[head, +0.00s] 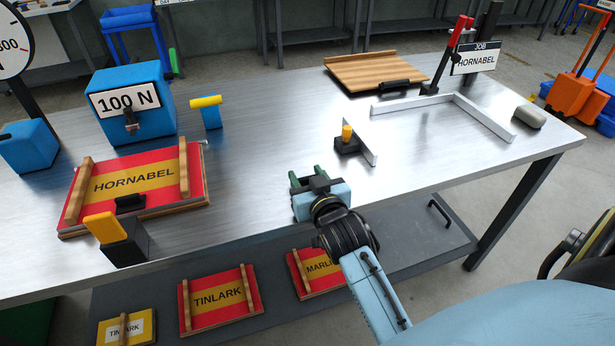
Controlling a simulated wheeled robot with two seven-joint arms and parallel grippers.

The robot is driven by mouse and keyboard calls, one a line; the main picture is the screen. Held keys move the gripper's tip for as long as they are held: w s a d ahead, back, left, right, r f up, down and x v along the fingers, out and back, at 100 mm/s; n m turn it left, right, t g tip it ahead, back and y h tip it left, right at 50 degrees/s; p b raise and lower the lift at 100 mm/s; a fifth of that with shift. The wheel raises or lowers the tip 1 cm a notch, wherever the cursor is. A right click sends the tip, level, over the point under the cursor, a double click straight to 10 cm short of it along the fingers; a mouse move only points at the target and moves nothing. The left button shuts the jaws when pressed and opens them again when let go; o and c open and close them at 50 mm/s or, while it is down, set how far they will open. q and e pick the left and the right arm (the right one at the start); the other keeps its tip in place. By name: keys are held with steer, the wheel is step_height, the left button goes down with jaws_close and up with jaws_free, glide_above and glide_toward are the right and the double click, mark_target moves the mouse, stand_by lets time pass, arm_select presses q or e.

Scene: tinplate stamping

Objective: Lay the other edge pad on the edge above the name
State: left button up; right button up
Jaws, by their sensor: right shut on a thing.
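The red and yellow die board with the name HORNABEL (150,203) lies on the left of the bench, with a wooden bar across each end. A small black piece (130,203), which looks like an edge pad, sits at its near edge below the name. The far edge above the name looks bare. My right gripper (308,176), with green fingertips, is over the middle of the bench, right of the board and apart from it. It is shut on a small dark piece, apparently the other edge pad, largely hidden by the gripper. My left gripper is not in view.
A black block with a yellow top (118,240) stands at the board's near edge. A blue 100 N block (133,105) and a blue-yellow piece (207,112) stand behind. A yellow-knobbed stop (347,141) and a white frame (485,115) are at right. Bare bench lies between gripper and board.

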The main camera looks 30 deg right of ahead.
steer(key=shift+f, duration=0.2)
steer(key=o, duration=1)
steer(key=shift+c, duration=0.2)
